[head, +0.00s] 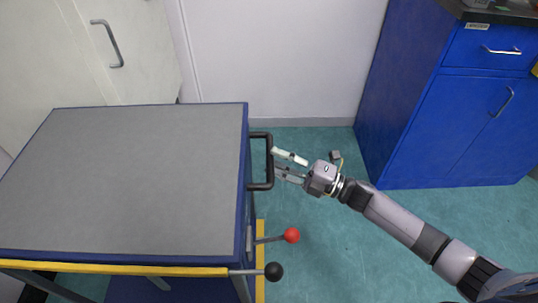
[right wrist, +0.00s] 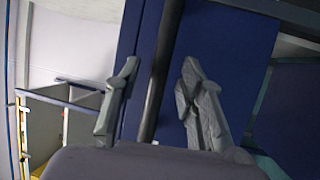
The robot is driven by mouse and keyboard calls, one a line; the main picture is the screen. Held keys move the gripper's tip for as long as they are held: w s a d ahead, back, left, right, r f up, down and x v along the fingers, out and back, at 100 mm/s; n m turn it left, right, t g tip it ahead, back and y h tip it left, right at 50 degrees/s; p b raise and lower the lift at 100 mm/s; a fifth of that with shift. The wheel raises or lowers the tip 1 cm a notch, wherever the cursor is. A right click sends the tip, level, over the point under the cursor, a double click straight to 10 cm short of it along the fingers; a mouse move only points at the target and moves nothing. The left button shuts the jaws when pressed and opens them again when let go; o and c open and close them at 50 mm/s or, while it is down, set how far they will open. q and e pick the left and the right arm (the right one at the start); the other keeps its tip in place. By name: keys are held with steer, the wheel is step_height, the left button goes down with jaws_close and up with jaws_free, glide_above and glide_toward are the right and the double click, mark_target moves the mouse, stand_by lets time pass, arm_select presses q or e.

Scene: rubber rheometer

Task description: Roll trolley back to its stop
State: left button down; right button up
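The trolley (head: 140,185) with a grey top and dark blue sides stands at the left of the head view. Its black U-shaped handle (head: 261,186) sticks out from its right side. My right gripper (head: 275,161) is at this handle, coming from the right, with its two fingers apart. In the right wrist view, the dark handle bar (right wrist: 156,85) runs between the spread fingers (right wrist: 159,65); I cannot tell whether either finger touches it. My left gripper is not in view.
Two levers, with a red knob (head: 291,235) and a black knob (head: 273,271), stick out at the trolley's lower right. A blue cabinet (head: 440,125) stands at the right, a white one (head: 145,60) behind the trolley.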

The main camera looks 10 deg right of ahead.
steer(key=shift+x, duration=1.45)
jaws_close()
